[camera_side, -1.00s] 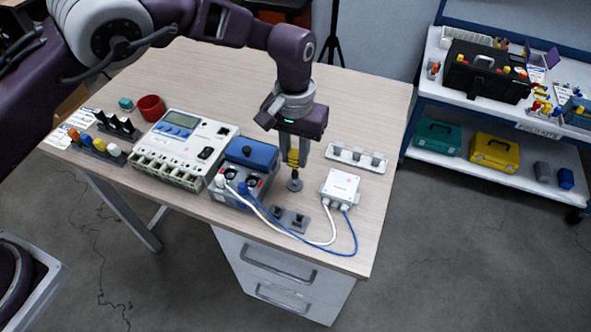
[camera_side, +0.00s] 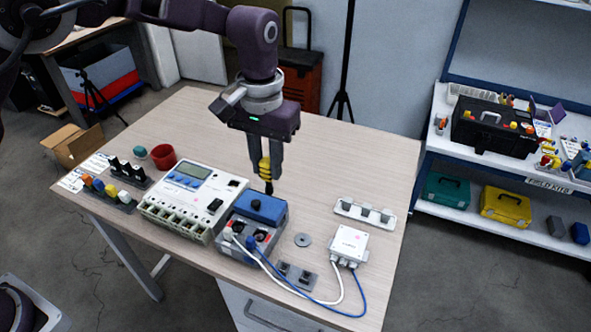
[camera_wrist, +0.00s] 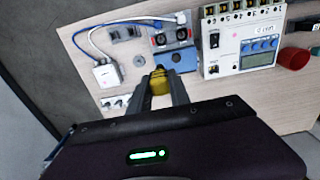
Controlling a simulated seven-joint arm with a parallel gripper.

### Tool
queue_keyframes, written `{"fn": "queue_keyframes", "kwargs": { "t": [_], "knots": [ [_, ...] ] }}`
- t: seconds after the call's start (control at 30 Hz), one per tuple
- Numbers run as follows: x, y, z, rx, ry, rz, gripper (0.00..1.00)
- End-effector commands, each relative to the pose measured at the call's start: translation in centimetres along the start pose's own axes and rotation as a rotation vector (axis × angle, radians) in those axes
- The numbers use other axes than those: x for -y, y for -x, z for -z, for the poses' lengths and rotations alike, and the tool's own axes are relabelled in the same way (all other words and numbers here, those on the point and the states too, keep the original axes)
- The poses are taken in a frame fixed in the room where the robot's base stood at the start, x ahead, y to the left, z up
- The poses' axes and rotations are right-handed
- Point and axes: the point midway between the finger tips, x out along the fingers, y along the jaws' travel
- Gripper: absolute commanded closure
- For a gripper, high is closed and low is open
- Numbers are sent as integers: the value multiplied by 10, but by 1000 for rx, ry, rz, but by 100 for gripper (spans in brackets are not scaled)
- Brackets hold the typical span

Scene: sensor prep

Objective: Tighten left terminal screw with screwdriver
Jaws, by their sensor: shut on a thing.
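My gripper (camera_side: 264,165) is shut on a screwdriver with a yellow handle (camera_side: 265,167) and a dark shaft pointing down. It is held above the table, at the back side of the blue-topped grey terminal box (camera_side: 262,207); the tip appears clear of it. The screwdriver handle (camera_wrist: 160,82) also shows between the fingers in the wrist view, with the terminal box (camera_wrist: 176,58) just beyond. White and blue cables attach there.
A white sensor box (camera_side: 348,245) takes the cables at the right. A grey disc (camera_side: 303,240) lies between it and the terminal box. A white meter panel (camera_side: 192,205) stands close on the left. A red cup (camera_side: 163,156) is farther back. The back of the table is clear.

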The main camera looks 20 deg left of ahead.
Motion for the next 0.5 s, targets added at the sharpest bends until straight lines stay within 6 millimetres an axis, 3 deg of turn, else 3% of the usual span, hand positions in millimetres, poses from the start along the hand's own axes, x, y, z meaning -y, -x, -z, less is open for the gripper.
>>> {"fn": "queue_keyframes", "kwargs": {
  "t": [0.1, 0.3, 0.37, 0.5],
  "knots": [
    [27, 0, -12, 2, 2, 0, 100],
    [60, -2, -35, 4, -7, -1, 100],
    [68, -3, -41, 4, -11, -1, 100],
    [66, -30, -40, 7, -12, 2, 100]
  ]
}}
